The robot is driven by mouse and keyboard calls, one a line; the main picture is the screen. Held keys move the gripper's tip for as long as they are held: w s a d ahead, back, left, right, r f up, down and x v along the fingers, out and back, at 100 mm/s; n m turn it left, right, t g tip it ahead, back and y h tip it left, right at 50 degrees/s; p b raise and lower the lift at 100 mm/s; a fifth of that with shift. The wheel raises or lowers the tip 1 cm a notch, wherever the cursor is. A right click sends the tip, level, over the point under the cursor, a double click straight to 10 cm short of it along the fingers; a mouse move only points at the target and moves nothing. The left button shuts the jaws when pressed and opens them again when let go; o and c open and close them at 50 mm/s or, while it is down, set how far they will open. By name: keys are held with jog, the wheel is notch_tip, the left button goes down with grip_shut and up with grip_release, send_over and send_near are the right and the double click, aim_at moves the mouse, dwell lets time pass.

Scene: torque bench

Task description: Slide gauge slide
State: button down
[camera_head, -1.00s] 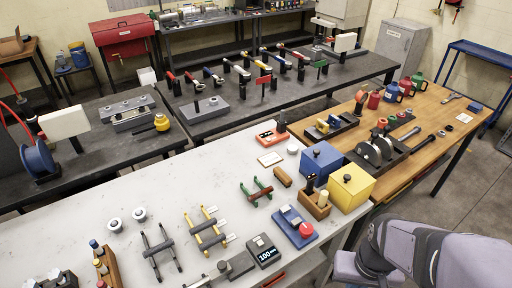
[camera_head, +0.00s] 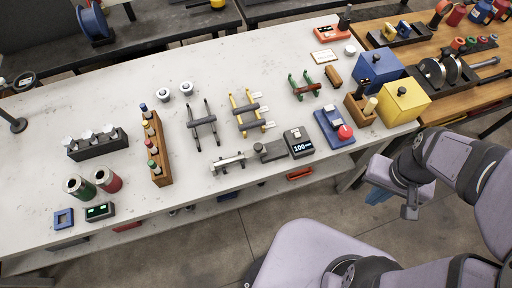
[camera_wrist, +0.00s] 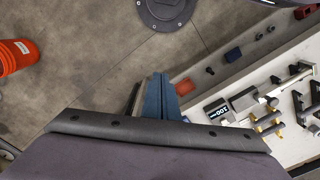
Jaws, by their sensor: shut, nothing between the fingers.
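A dark grey gauge block with a small knob (camera_head: 268,151) sits on the white bench beside a black display box reading 100 (camera_head: 299,142). A silver bar with raised end posts (camera_head: 228,161) lies to its left. I cannot tell for sure which of these is the gauge slide. In the wrist view the display (camera_wrist: 216,110) and a grey gauge part (camera_wrist: 244,102) show at the right. My gripper (camera_head: 372,197) is shut and empty, past the bench's front edge over the floor. Its blue fingers show in the wrist view (camera_wrist: 158,84), apart from the bench.
A blue base with a red button (camera_head: 334,128), a yellow box (camera_head: 403,101) and a blue box (camera_head: 378,67) stand right of the display. Dark and yellow racks (camera_head: 247,113) stand behind the gauge. Bare white bench (camera_head: 135,90) lies at the back left.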

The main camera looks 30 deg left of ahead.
aim_at(258, 146)
jog(key=c, duration=2.4)
grip_release()
jog(key=shift+c, duration=0.2)
